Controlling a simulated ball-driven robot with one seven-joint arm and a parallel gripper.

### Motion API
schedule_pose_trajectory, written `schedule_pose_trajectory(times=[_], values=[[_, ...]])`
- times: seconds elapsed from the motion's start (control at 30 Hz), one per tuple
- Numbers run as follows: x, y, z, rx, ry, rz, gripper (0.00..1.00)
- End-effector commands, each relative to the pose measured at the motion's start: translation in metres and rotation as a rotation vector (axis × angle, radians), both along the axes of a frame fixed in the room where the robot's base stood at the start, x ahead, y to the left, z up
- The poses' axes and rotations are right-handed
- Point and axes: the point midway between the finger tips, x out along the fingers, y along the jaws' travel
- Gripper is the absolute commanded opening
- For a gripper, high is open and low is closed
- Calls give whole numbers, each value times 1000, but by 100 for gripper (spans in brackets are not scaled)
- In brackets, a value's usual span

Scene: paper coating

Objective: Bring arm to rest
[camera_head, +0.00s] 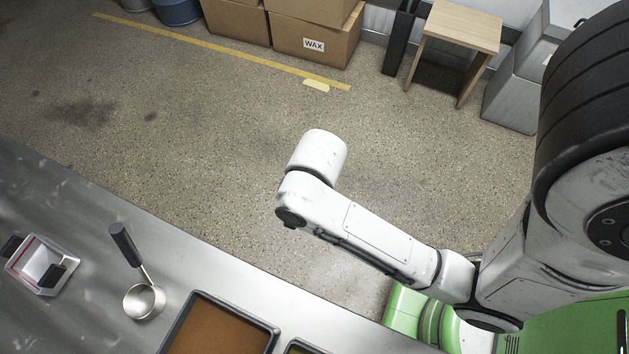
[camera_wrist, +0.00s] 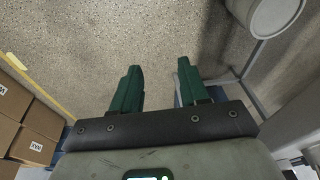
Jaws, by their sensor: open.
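My gripper (camera_wrist: 160,88) shows in the wrist view with its two green fingers apart and nothing between them. Bare speckled floor lies beyond the fingertips. In the head view my white arm (camera_head: 375,233) reaches out over the floor, past the edge of the metal table. The gripper itself cannot be made out in the head view.
Boxes (camera_head: 314,43), a wooden stool (camera_head: 464,27) and grey bins (camera_head: 518,85) stand at the back. The floor between is clear.

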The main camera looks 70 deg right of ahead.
Motion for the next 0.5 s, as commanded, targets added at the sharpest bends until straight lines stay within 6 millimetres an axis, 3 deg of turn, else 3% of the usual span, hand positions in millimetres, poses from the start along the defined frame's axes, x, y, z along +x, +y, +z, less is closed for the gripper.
schedule_pose_trajectory(times=[0.03,0.1,0.2,0.5], values=[[-20,-11,-8,-31,43,-40,44],[-37,-23,-14,-66,81,-84,44],[-50,-32,-17,-94,107,-118,44],[-53,-34,-18,-100,112,-126,44]])
